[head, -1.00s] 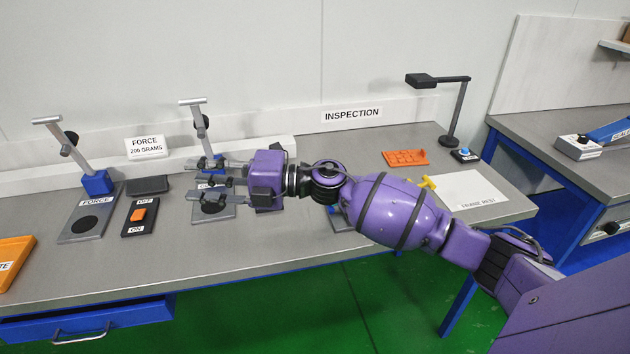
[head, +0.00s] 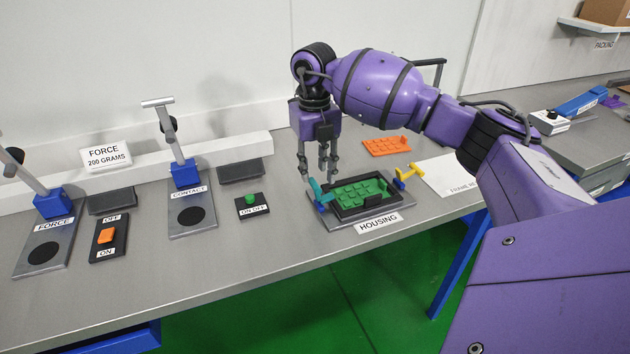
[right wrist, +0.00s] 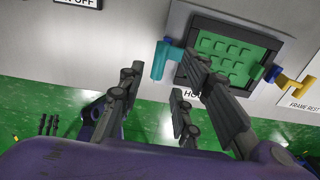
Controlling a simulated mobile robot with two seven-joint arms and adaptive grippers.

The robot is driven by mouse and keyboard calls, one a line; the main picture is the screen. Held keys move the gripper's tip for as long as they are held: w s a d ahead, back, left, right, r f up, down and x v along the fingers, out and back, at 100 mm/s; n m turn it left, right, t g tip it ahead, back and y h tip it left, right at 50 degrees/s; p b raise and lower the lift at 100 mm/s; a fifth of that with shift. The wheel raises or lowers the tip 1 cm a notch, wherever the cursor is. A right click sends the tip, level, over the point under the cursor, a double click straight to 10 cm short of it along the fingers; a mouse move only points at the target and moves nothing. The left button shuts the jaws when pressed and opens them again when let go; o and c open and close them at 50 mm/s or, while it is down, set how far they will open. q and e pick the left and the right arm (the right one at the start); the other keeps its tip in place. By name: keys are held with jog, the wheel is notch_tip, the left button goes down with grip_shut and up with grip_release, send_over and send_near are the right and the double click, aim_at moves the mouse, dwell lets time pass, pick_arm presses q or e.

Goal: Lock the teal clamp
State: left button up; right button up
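The teal clamp (head: 315,188) is at the left side of the housing fixture (head: 340,221), on a blue mount. Its handle sticks up and tilts in the head view, and it shows as a T-shaped piece in the right wrist view (right wrist: 158,62). My right gripper (head: 317,176) points down just above the clamp, with its fingers spread and nothing held. In the right wrist view the clamp lies between the open fingers (right wrist: 163,72); I cannot tell whether they touch it. A green panel (head: 362,190) sits in the fixture's black frame. My left gripper is not in view.
A yellow clamp (head: 405,176) stands at the fixture's right side, near the white frame rest sheet (head: 447,176). An orange panel (head: 386,146) lies behind. A green button box (head: 251,204) and the contact stand (head: 190,212) are to the left, with bare bench between.

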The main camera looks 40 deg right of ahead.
aim_at(315, 184)
notch_tip(315, 184, down, 4)
jog(key=shift+r, duration=0.2)
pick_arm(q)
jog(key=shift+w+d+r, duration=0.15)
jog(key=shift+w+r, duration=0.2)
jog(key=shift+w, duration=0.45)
pick_arm(e)
jog(key=shift+f, duration=0.3)
